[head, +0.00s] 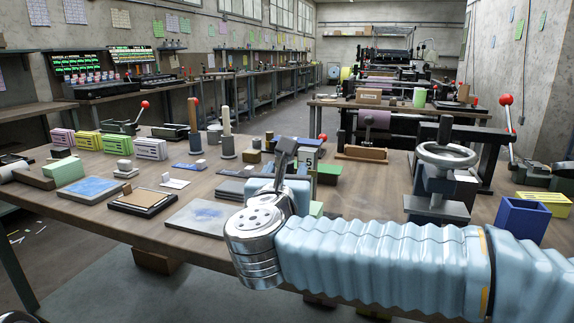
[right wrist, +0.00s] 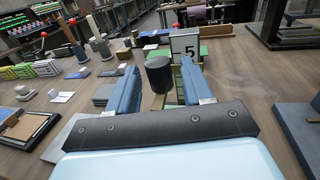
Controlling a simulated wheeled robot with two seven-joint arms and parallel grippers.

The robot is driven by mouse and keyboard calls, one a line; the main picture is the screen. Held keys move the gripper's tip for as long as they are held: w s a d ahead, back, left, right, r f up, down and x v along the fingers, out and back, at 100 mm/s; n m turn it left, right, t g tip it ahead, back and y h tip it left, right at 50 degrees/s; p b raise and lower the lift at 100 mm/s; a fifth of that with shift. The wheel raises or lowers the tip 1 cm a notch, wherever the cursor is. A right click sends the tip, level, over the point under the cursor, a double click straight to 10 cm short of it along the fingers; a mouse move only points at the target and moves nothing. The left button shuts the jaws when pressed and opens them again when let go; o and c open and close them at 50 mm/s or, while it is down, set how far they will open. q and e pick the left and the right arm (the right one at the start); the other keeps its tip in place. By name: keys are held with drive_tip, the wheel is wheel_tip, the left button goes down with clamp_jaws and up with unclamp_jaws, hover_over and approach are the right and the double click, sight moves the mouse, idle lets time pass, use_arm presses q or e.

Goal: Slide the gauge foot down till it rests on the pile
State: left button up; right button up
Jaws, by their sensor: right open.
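My right gripper (head: 287,150) reaches over the middle of the table from the right. In the right wrist view its two blue fingers (right wrist: 157,68) are apart, with a dark round cylinder (right wrist: 159,74) between them. The cylinder sits above a tan strip and seems free of both fingers. I cannot tell for certain which part is the gauge foot. The pile under it is hidden by my gripper and arm.
A grey press with a handwheel (head: 446,154) stands to the right, with a blue bin (head: 521,219) beyond it. Flat plates, including a grey one (head: 200,217), and a spindle (head: 227,131) lie or stand to the left. A green block (head: 328,173) is close by.

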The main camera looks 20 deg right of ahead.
drive_tip(key=shift+w+d, duration=0.25)
drive_tip(key=shift+w, duration=0.35)
clamp_jaws()
drive_tip(key=shift+f, duration=0.1)
